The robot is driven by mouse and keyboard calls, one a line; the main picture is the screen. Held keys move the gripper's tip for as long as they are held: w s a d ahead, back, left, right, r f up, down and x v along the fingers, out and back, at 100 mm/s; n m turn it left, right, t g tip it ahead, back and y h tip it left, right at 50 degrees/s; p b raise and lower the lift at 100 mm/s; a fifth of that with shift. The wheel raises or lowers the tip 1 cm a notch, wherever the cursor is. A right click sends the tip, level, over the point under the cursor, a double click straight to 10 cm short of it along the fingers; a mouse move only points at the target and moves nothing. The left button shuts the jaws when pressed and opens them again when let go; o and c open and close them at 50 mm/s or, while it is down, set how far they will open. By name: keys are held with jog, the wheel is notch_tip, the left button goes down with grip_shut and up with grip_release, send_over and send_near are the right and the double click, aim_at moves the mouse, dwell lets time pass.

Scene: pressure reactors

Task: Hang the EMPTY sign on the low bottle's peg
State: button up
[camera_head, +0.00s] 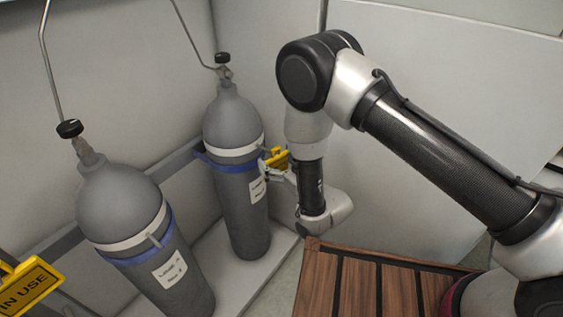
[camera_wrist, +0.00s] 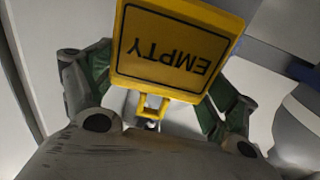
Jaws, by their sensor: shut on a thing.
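The yellow EMPTY sign (camera_wrist: 178,48) hangs out in front of my gripper in the wrist view, its lettering upside down there. My gripper (camera_wrist: 152,122) is shut on the sign near its small yellow loop. In the head view my gripper (camera_head: 274,171) holds the sign (camera_head: 277,158) close against the right side of the far grey bottle (camera_head: 233,125), level with its white and blue bands. I cannot tell whether the sign touches a peg there. The near grey bottle (camera_head: 120,205) has a small peg (camera_head: 156,241) on its white band. Which bottle is low cannot be told.
A yellow IN USE sign (camera_head: 30,291) is at the lower left. Black valve knobs (camera_head: 69,129) and thin pipes top the bottles. A rail (camera_head: 180,161) runs behind them along the wall. A slatted wooden surface (camera_head: 375,285) lies at the lower right.

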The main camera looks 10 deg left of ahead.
aim_at(258, 151)
jog(key=shift+w+a+f, duration=0.2)
jog(key=shift+w+a, duration=0.15)
jog(key=shift+a, duration=0.5)
jog(key=shift+w+a+f, duration=0.2)
jog(key=shift+w+a, duration=0.15)
jog(key=shift+a, duration=0.45)
jog(key=shift+w+a+f, duration=0.2)
jog(key=shift+w+a, duration=0.15)
jog(key=shift+a, duration=0.5)
jog(key=o, duration=0.8)
